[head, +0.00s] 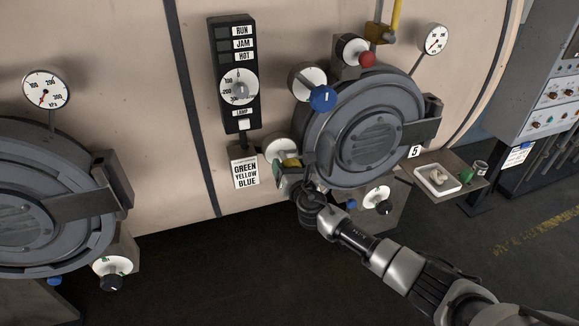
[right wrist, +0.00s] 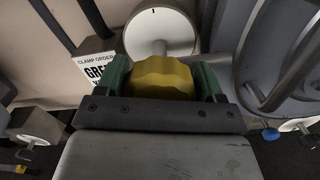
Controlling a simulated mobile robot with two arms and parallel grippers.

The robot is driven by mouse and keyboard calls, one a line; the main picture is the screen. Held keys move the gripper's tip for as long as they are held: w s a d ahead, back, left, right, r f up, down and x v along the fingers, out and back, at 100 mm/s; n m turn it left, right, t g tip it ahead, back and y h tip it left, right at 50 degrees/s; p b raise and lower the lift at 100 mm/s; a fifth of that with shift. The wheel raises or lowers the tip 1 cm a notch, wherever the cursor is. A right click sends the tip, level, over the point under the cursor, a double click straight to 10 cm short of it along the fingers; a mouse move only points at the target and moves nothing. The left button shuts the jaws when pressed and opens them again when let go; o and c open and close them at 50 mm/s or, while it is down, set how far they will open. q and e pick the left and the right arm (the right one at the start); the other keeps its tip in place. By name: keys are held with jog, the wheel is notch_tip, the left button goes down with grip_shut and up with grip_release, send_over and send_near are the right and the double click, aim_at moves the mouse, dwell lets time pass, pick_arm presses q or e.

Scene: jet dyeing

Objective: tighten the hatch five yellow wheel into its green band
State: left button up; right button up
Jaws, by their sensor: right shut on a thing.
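The round grey hatch (head: 365,128) with the number 5 plate (head: 415,152) is on the right of the head view. The yellow wheel (head: 291,163) is at the hatch's lower left, in front of a white round dial (head: 275,149). My right gripper (head: 288,172) is at the wheel. In the right wrist view the yellow wheel (right wrist: 162,78) sits between the two green-sided fingers of my right gripper (right wrist: 165,85), which is shut on it. The white dial (right wrist: 160,32) shows behind it; its green band cannot be made out. My left gripper is not in view.
A blue wheel (head: 322,98) and a red wheel (head: 367,60) are on the hatch's upper left and top. A sign (head: 245,173) reads green, yellow, blue. A small shelf with a white tray (head: 437,179) is at the right. Another hatch (head: 40,200) is at the left.

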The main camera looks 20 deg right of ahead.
jog(key=o, duration=0.9)
jog(key=shift+f, duration=0.1)
jog(key=s, duration=0.5)
jog(key=s+b, duration=0.1)
jog(key=s, duration=0.5)
jog(key=shift+d, duration=0.2)
jog(key=shift+w, duration=0.1)
